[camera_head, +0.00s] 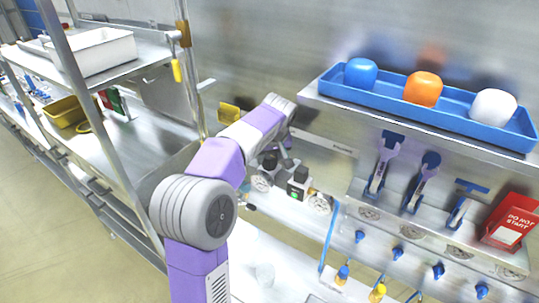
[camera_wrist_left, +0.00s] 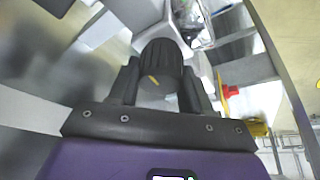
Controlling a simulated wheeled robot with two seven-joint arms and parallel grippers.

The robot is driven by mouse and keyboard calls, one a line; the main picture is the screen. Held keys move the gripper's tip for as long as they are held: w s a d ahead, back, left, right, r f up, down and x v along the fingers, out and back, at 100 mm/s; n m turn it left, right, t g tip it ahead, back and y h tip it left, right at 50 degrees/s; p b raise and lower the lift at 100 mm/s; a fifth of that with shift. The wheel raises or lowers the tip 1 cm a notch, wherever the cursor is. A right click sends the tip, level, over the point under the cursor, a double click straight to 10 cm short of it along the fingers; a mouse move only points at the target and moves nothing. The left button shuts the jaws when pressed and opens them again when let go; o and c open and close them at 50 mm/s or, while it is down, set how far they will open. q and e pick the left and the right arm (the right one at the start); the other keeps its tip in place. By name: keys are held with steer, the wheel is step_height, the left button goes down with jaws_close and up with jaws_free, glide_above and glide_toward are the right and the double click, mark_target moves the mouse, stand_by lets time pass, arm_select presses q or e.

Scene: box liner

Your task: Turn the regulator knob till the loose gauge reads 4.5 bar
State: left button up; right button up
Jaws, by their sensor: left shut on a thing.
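My left arm reaches across the bench, and its gripper (camera_head: 284,160) is at the regulators by the back panel. In the left wrist view the fingers (camera_wrist_left: 160,88) are shut on a ribbed black regulator knob (camera_wrist_left: 158,60) with a short orange pointer mark. In the head view a black knob (camera_head: 270,160) shows beside the gripper, and another black-topped unit (camera_head: 301,174) with a green light stands to its right. Round gauges (camera_head: 262,183) and (camera_head: 319,203) sit below them. Their readings are too small to tell, and I cannot tell which is loose. My right gripper is not in view.
A blue tray (camera_head: 445,117) with several coloured caps is on the upper shelf. A blue hose (camera_head: 328,240) runs down. A clear cup (camera_head: 264,273) stands on the bench front.

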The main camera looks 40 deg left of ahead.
arm_select(q)
steer(key=shift+n+g, duration=0.3)
steer(key=shift+n, duration=0.6)
steer(key=shift+f, duration=0.1)
steer(key=o, duration=1.1)
steer(key=shift+d, duration=0.1)
steer(key=shift+c, duration=0.2)
step_height(320, 180, up, 10)
steer(key=shift+r+p, duration=0.1)
steer(key=shift+p, duration=0.45)
